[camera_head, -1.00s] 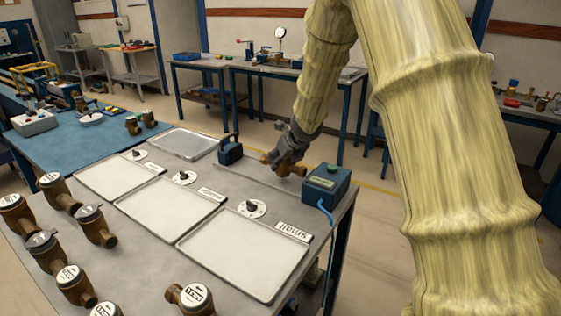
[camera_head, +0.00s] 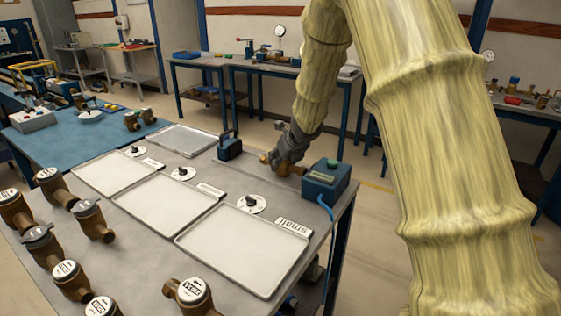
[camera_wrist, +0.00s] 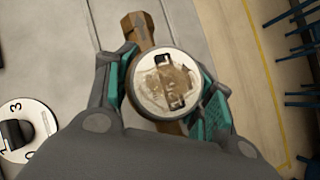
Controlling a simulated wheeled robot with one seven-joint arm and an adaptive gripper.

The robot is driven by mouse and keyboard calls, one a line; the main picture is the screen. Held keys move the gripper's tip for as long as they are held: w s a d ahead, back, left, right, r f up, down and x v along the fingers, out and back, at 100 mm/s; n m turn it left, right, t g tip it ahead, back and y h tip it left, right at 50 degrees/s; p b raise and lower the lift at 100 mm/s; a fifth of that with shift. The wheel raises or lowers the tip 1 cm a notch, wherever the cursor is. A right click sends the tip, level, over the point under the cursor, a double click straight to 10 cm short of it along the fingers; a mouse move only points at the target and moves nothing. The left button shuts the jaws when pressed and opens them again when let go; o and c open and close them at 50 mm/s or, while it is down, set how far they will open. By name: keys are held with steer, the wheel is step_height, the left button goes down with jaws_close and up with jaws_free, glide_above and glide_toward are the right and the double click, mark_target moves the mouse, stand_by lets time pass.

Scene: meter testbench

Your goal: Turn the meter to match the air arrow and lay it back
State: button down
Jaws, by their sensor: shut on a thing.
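My gripper (camera_head: 288,158) is shut on a brass water meter (camera_head: 266,159) near the bench's far right edge, between two blue blocks. In the wrist view the meter (camera_wrist: 166,84) has a round pale dial with blurred brown and black markings. The green-padded fingers of my gripper (camera_wrist: 168,92) press on opposite sides of its body. One brass pipe end points to the top of that view; the other is mostly hidden by my gripper. I cannot tell whether the meter touches the bench. I cannot make out an air arrow.
The blue blocks are a small one (camera_head: 230,148) on the left and a larger one (camera_head: 327,184) with a green button on the right. Pale trays (camera_head: 240,292) with black-knob dials (camera_head: 251,203) lie on the bench. Several other brass meters (camera_head: 90,220) stand at the left.

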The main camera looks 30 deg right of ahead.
steer(key=shift+r, duration=0.1)
steer(key=c, duration=0.5)
jaws_free()
steer(key=o, duration=0.5)
steer(key=shift+w, duration=0.1)
steer(key=shift+r+p, duration=3.1)
steer(key=shift+r, duration=0.4)
